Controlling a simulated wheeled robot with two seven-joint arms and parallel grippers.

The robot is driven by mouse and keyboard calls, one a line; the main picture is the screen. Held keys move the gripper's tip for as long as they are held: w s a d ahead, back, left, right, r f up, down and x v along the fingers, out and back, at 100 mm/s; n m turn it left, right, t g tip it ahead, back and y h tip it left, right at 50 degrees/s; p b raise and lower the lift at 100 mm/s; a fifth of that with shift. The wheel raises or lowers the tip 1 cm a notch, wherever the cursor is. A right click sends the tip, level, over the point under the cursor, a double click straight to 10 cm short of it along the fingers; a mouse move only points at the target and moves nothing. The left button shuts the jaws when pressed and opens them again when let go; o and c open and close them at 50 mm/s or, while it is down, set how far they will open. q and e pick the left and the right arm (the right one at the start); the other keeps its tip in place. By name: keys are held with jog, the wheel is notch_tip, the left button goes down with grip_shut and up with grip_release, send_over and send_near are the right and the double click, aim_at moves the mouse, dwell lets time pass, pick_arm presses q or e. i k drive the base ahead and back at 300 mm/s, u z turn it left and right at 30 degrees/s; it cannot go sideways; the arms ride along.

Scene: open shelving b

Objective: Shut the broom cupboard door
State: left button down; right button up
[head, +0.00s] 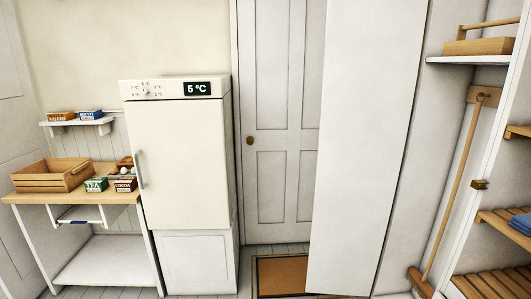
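The broom cupboard door (365,150) is a tall plain white panel right of centre in the head view. It stands open, swung out into the room, and hides part of the panelled room door behind it. I see no handle on its visible face. The cupboard interior (428,170) shows to its right, with a broom (455,185) leaning upright at a wooden holder (484,95). A small brass catch (480,184) sits on the white upright at the cupboard's right side. Neither of my grippers is in view.
A white fridge (180,150) reading 5 °C and a side table (85,196) with a wooden crate (52,175) stand at left. A brown mat (282,275) lies before the room door (278,130). Slatted shelves (500,230) are at far right.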

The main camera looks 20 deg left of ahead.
aim_at(373, 48)
jog(key=u, duration=0.65)
jog(key=i, duration=1.4)
jog(key=z, duration=1)
jog(key=i, duration=0.5)
jog(key=z, duration=0.55)
